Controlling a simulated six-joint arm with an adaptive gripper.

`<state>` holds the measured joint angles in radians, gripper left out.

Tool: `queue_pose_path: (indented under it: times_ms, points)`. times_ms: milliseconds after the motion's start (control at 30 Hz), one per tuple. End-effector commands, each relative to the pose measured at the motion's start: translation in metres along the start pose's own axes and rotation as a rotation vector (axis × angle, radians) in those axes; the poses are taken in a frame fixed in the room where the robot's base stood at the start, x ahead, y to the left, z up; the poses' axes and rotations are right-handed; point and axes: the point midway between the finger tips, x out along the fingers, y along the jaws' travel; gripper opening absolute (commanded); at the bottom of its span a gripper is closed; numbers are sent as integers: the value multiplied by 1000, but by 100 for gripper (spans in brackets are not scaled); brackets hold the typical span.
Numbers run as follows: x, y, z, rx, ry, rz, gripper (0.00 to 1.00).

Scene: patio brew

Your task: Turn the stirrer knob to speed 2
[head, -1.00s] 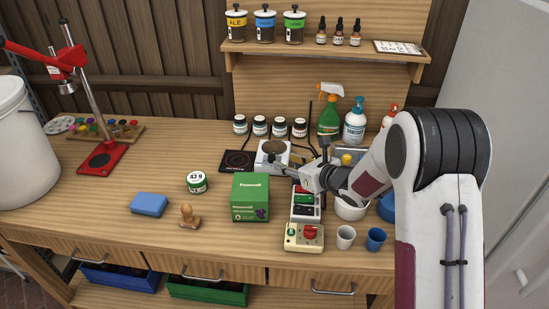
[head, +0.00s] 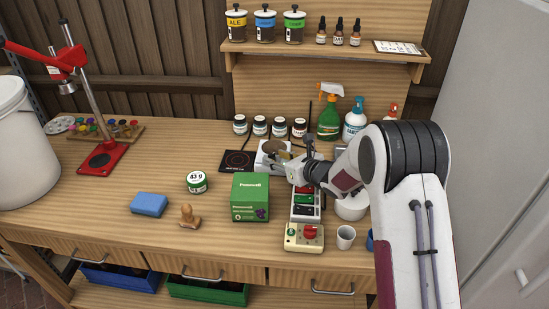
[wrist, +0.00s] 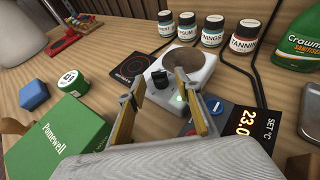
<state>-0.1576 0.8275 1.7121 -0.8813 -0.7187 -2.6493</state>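The stirrer (wrist: 208,76) is a white box with a round grey-brown plate on top; it also shows in the head view (head: 263,163). Its black knob (wrist: 158,76) is on the front part, left of a small green light, in the wrist view. My gripper (wrist: 164,88) is open, with its two yellow-edged fingers apart and nothing held. In the wrist view the knob appears between the fingertips; I cannot tell whether they touch it. In the head view my gripper (head: 285,161) is over the stirrer's front and hides the knob. The knob's speed marks are unreadable.
A green box (head: 250,197) stands in front. Several jars (head: 260,126) and a green spray bottle (head: 328,122) stand behind.

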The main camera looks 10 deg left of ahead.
Motion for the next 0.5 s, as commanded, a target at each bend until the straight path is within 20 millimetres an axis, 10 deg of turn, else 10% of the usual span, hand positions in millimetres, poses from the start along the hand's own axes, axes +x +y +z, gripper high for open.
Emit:
queue_pose_path:
  times_ms: [500]
  points:
    - [16, 0, 0, 1, -1, 0, 34]
